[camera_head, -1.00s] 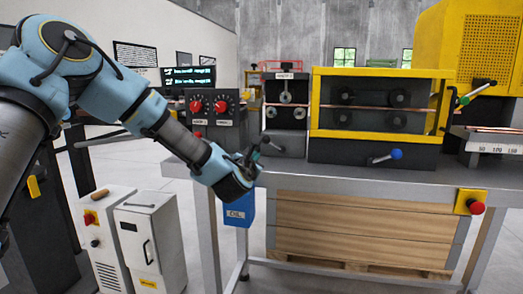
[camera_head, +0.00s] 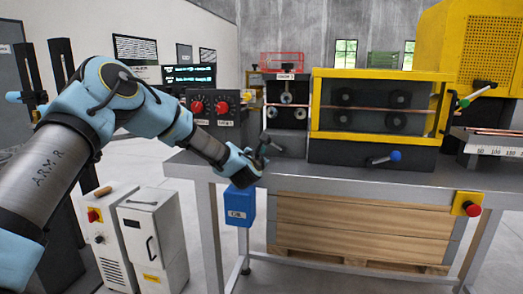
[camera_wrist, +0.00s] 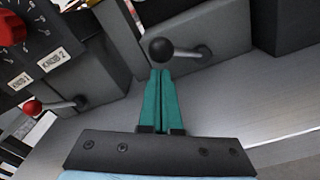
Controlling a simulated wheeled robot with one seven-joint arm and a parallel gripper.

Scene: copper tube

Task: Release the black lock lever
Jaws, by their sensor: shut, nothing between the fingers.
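The black lock lever has a round black ball knob (camera_wrist: 161,49) on a short metal rod, which runs right to a grey block in the wrist view. My gripper (camera_wrist: 161,72) is shut and empty; its two green fingers lie side by side. The fingertips are right at the lower edge of the knob in the picture. I cannot tell whether they touch it. In the head view my gripper (camera_head: 262,150) is at the front of the bench, by the small roller unit. The lever is hard to tell from the fingers there.
A red-knobbed lever (camera_wrist: 33,107) and a panel with red dials (camera_wrist: 12,30) are at the left. A blue-knobbed lever (camera_head: 395,156) is on the yellow-framed machine (camera_head: 318,100). A red stop button (camera_head: 473,210) is on the bench front. Bare bench top (camera_head: 330,175) lies before the machines.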

